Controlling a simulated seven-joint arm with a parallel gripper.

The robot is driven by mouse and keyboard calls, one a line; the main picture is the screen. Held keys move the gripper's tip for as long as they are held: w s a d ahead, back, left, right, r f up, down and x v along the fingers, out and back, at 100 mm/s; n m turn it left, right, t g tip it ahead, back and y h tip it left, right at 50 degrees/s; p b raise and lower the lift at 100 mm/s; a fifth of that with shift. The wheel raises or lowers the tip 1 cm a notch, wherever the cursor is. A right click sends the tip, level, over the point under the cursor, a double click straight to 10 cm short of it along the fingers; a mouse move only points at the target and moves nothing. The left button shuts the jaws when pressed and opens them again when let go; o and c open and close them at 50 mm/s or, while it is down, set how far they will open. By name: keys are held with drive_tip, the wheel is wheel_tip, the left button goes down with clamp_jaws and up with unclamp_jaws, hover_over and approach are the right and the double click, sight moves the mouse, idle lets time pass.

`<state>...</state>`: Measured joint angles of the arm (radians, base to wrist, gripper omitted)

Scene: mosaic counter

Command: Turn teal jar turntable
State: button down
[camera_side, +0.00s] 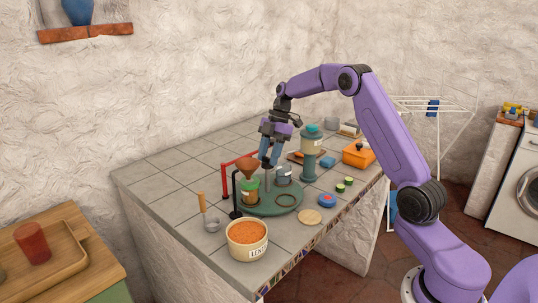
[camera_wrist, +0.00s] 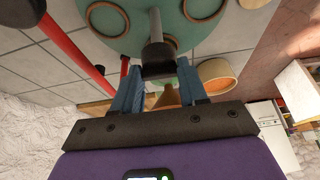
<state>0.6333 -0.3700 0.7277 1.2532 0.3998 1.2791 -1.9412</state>
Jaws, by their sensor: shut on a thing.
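The teal turntable (camera_side: 262,209) lies flat on the tiled counter. It also fills the top of the wrist view (camera_wrist: 150,12), with ring-shaped seats on it. A jar with a greenish body and orange-brown contents (camera_side: 250,190) sits at its left, under a copper funnel (camera_side: 247,166). A greyish jar (camera_side: 284,176) stands at its back right. A grey post (camera_side: 267,183) rises from its middle. My gripper (camera_side: 268,163) points down over the turntable. Its blue fingers (camera_wrist: 158,68) are shut on the dark knob (camera_wrist: 158,60) at the top of this post.
A red stand (camera_side: 225,183) and a black post (camera_side: 236,198) rise close at the left. A lentil tub (camera_side: 247,252) and scoop (camera_side: 211,223) stand in front. A tall teal dispenser (camera_side: 311,155) stands behind right; an orange pot (camera_side: 358,153) is farther right. The left-back tiles are clear.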

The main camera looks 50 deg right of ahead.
idle(0.4)
drive_tip(key=c, duration=0.9)
unclamp_jaws()
drive_tip(key=v, duration=1.2)
drive_tip(key=shift+w+r, duration=0.1)
